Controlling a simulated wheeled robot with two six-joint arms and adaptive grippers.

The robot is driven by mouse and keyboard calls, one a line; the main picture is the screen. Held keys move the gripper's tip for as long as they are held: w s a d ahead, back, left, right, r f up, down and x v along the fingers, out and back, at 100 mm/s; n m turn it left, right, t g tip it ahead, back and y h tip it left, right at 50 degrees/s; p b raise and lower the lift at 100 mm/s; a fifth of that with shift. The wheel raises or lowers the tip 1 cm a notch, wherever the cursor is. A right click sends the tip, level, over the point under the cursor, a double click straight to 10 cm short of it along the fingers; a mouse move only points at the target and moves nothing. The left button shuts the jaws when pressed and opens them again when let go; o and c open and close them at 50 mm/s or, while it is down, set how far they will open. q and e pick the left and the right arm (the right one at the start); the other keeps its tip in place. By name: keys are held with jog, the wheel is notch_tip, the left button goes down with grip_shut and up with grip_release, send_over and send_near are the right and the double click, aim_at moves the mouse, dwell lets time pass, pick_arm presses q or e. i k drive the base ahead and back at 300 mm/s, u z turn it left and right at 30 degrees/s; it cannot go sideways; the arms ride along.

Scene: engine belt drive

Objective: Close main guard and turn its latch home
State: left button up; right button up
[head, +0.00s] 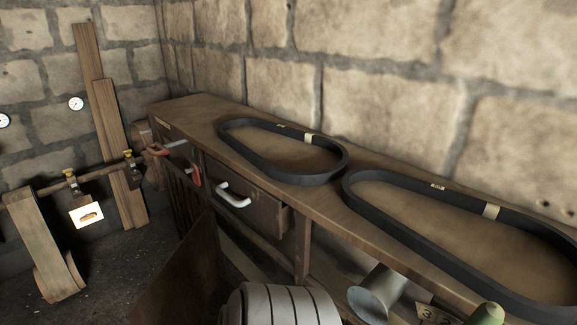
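Neither of my grippers shows in the head view. A dark brown flat panel (180,272) stands tilted at the bottom, left of the bench; I cannot tell whether it is the main guard. A white plate with a yellow slot-like mark (86,215) hangs below the shaft at the left. I cannot make out a latch for certain. A grey grooved drum (278,305) is cut off by the bottom edge.
A wooden bench (190,108) runs along the stone wall, carrying two black belt loops (285,175) (440,235). Its drawer has a white handle (233,196); red-handled tools (194,174) are at its left end. A shaft (95,176) and a broad belt (42,235) stand left. Dark floor between looks clear.

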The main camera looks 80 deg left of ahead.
aim_at(182, 290)
jog(key=z, duration=0.75)
jog(key=k, duration=2.35)
jog(key=u, duration=2.1)
jog(key=k, duration=1.1)
jog(key=u, duration=1.15)
jog(key=i, duration=0.5)
jog(key=z, duration=0.05)
